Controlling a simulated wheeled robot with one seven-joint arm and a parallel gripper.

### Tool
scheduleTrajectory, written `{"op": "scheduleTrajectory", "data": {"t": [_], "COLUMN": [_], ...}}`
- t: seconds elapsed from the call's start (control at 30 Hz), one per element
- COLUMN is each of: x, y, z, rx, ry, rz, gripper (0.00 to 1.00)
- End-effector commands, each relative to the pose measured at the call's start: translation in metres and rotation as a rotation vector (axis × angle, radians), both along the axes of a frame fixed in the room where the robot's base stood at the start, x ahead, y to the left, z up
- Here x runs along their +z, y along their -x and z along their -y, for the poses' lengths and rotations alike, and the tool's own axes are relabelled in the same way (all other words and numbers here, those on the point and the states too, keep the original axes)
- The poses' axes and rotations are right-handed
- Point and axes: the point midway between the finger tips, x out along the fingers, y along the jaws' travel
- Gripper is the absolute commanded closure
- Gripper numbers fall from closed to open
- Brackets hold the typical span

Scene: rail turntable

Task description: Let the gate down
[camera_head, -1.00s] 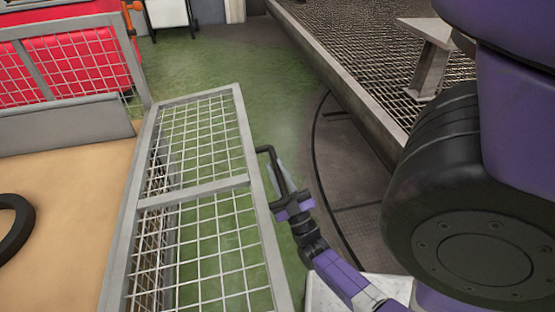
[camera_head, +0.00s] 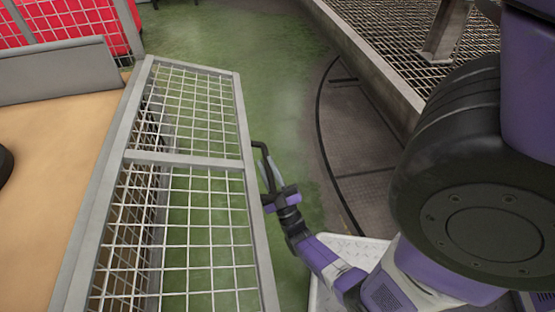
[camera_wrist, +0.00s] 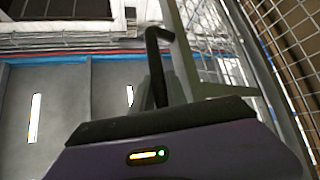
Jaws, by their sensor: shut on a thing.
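The gate (camera_head: 188,160) is a grey metal frame with wire mesh. In the head view it leans outward from the edge of the tan-floored bed, neither upright nor flat. A black bar handle (camera_head: 260,147) stands on its outer right edge. My gripper (camera_head: 270,180) is at that handle, and its jaws are shut on it. In the wrist view the handle (camera_wrist: 155,60) rises between the fingers (camera_wrist: 162,92), with the gate's frame and mesh to the right. The exact contact is partly hidden by the gripper body.
The tan bed floor (camera_head: 50,150) and a grey side panel (camera_head: 60,72) lie left of the gate. Red mesh-covered objects stand behind. Green floor (camera_head: 290,90) is clear beyond the gate. A raised grated platform (camera_head: 385,50) borders it on the right.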

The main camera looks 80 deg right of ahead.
Motion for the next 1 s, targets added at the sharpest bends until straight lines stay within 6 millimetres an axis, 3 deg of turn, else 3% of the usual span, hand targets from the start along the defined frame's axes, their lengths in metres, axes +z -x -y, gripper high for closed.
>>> {"op": "scheduleTrajectory", "data": {"t": [0.43, 1.0], "x": [-0.049, -0.063], "y": [-0.019, -0.024], "z": [0.002, -0.006], "rx": [-0.026, -0.016], "ry": [-0.002, -0.012], "rz": [-0.005, 0.003], "gripper": [1.00, 1.00]}}
